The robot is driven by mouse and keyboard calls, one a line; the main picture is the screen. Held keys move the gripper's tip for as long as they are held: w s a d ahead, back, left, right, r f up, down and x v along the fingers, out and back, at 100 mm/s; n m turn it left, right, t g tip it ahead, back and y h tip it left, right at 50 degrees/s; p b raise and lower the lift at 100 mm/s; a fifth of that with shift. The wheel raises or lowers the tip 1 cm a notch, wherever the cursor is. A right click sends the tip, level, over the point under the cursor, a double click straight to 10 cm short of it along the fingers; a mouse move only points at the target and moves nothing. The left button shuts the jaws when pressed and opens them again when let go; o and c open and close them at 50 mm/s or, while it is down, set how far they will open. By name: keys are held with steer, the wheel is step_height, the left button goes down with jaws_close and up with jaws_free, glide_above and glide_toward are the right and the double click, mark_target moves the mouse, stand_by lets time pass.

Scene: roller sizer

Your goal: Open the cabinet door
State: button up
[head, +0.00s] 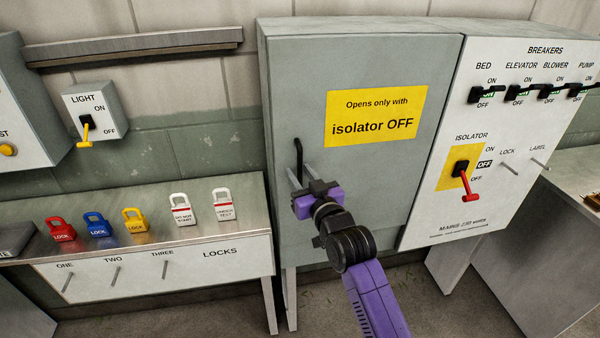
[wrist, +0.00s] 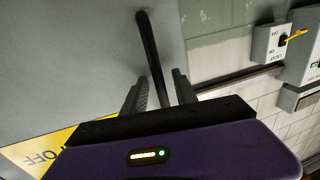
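The grey cabinet door (head: 370,180) is shut, with a yellow sign (head: 376,115) reading "Opens only with isolator OFF". Its black bar handle (head: 298,152) is upright near the door's left edge. My gripper (head: 299,178) is at the lower part of the handle. In the wrist view the handle (wrist: 150,50) runs between the two fingers of my gripper (wrist: 160,88), with a visible gap on each side, so the fingers look open around it. The isolator's red lever (head: 469,185) points down, slightly right, beside the lower OFF mark.
The breaker panel (head: 430,215) adjoins the cabinet on the right. A light switch (head: 87,130) with a yellow lever is on the wall.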

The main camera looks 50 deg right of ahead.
jaws_close()
stand_by(1.4)
